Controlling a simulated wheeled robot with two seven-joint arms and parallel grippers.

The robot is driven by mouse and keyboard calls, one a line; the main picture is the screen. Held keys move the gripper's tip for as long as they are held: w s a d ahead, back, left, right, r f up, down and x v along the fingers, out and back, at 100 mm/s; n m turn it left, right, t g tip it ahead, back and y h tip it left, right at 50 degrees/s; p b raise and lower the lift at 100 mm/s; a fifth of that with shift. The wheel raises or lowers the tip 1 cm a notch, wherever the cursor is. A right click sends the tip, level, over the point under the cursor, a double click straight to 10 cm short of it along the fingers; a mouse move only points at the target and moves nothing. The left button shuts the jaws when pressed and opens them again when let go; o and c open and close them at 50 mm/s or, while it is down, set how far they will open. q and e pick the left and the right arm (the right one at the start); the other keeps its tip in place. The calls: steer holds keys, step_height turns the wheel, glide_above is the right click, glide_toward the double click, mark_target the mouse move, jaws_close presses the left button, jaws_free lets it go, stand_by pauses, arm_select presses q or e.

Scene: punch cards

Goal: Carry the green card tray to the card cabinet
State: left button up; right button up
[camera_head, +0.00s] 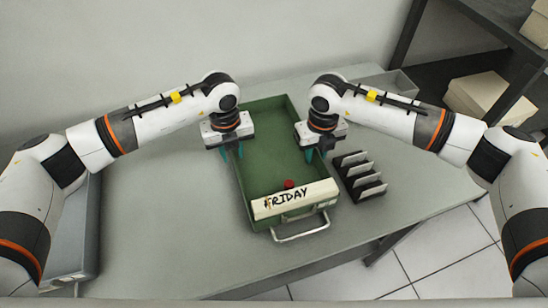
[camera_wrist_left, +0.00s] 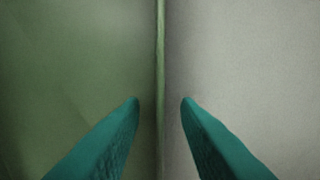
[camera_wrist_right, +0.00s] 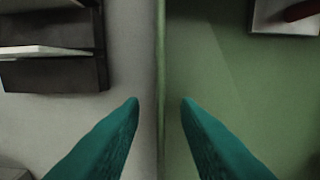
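The green card tray (camera_head: 268,155) lies on the grey table between my arms, with a FRIDAY label (camera_head: 292,199) and a metal handle (camera_head: 302,229) at its near end. My left gripper (camera_head: 232,152) is at the tray's left wall. In the left wrist view its teal fingers (camera_wrist_left: 160,102) stand open on either side of the thin wall (camera_wrist_left: 159,50), with gaps. My right gripper (camera_head: 316,152) is at the right wall; its fingers (camera_wrist_right: 160,102) are also open around that wall (camera_wrist_right: 161,50), apart from it. I cannot tell which furniture is the card cabinet.
A dark slotted rack (camera_head: 360,177) with pale dividers stands close to the tray's right side. A red knob (camera_head: 289,183) shows by the label. A dark shelf (camera_head: 492,84) with boxes (camera_head: 487,98) stands at right.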

arm_select(q)
steer(key=shift+f, duration=0.5)
arm_select(e)
steer(key=shift+f, duration=0.45)
arm_select(q)
jaws_close()
arm_select(e)
jaws_close()
arm_select(q)
steer(key=shift+r, duration=0.15)
arm_select(e)
steer(key=shift+r, duration=0.1)
